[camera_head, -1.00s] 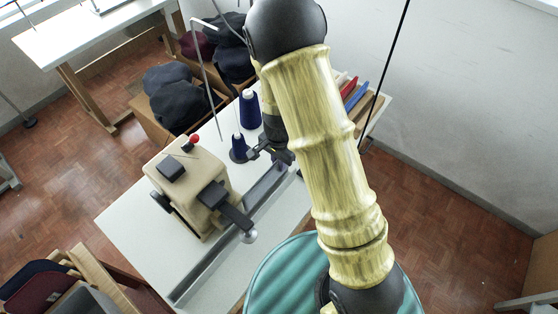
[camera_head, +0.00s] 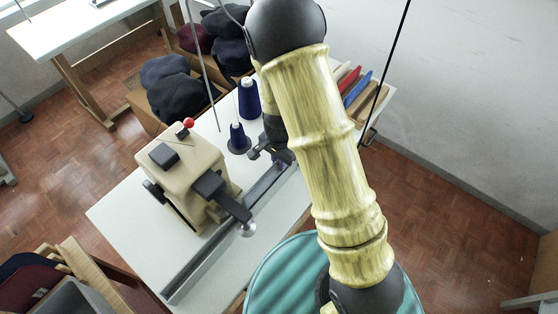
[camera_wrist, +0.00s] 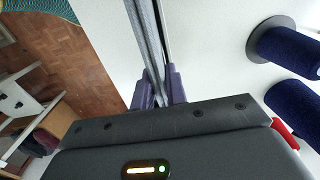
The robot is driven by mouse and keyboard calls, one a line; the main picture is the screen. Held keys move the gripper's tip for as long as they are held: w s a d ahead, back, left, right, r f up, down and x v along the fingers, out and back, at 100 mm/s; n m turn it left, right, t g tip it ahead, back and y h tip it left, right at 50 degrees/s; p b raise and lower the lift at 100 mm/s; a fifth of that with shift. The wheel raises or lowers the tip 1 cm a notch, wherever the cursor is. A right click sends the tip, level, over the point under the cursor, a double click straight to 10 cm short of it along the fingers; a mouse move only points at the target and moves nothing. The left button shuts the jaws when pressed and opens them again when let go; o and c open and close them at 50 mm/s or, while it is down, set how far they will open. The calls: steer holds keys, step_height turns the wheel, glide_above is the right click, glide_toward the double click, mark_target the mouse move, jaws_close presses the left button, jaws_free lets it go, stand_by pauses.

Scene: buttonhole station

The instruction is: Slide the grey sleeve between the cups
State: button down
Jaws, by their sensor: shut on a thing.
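My gripper (camera_head: 258,152) is low over the white table, beside the far part of a long grey rail or channel (camera_head: 205,262). In the wrist view its two purple-grey fingers (camera_wrist: 160,88) are close together on either side of a narrow grey strip (camera_wrist: 150,40), which I take as the grey sleeve. Whether strip and rail are one piece I cannot tell. I cannot make out any cups for certain. A beige machine (camera_head: 185,175) stands left of the rail, its dark arm (camera_head: 222,197) reaching toward it, with a silver disc (camera_head: 248,230) at the tip.
Dark blue thread cones (camera_head: 237,139) stand just behind my gripper. A thin metal stand rises beside them. A red and a blue item (camera_head: 357,88) lie at the table's far right. A teal round seat (camera_head: 285,275) is at the front. The white table's (camera_head: 125,225) front left is bare.

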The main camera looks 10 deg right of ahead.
mark_target(267, 173)
steer(key=shift+f+b, duration=0.65)
steer(key=shift+f, duration=0.25)
steer(key=shift+s+a+r, duration=0.15)
steer(key=shift+s+a+p, duration=0.6)
steer(key=shift+s+a, duration=1.25)
steer(key=shift+s, duration=0.05)
steer(key=c, duration=1.3)
jaws_free()
